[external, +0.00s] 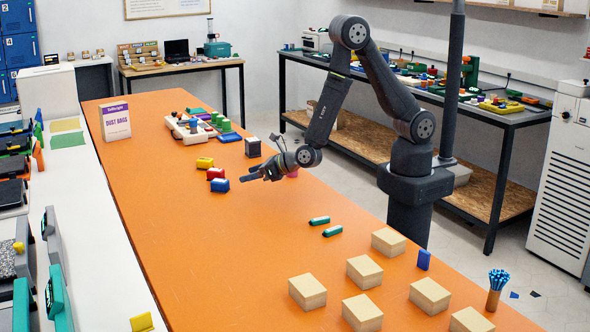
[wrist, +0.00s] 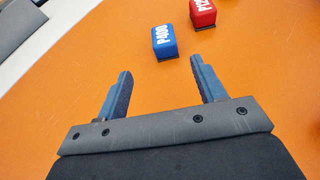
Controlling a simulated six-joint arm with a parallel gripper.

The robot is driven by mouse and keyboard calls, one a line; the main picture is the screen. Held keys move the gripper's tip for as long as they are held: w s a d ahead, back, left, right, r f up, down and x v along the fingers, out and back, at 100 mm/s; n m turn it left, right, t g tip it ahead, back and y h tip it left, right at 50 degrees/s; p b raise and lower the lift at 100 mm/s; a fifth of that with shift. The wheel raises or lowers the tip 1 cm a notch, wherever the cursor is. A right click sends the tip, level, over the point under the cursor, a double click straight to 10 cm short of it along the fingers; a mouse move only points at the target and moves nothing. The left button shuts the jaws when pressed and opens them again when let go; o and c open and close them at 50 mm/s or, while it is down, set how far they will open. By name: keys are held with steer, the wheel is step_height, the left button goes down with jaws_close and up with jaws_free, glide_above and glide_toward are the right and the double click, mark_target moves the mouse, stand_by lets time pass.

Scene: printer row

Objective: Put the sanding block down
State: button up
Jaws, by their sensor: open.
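A blue sanding block (external: 220,185) sits on the orange table. In the wrist view the blue block (wrist: 165,42) is marked P400 and lies just beyond my fingertips. A red sanding block (external: 215,173) stands close behind it; the red block (wrist: 203,14) is partly cut off at the top of the wrist view. A yellow block (external: 205,162) stands behind the red one, in a short row. My gripper (external: 250,176) is low over the table, to the right of the blue block. In the wrist view my gripper (wrist: 160,72) is open, with nothing between its fingers.
A dark box (external: 252,147) stands behind my gripper, and a pink object (external: 292,173) shows beside it. A tray (external: 190,130) of coloured pieces and a dust-bag box (external: 115,120) are farther back. Several wooden blocks (external: 364,270) stand at the front. The table's left-middle is clear.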

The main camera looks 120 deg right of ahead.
mark_target(215, 183)
steer(key=x, duration=0.9)
steer(key=shift+w+d+f, duration=0.2)
steer(key=shift+w+d, duration=0.05)
steer(key=shift+d+x, duration=0.2)
steer(key=shift+x, duration=2.6)
steer(key=shift+s, duration=0.25)
steer(key=c, duration=1.1)
steer(key=shift+c, duration=0.2)
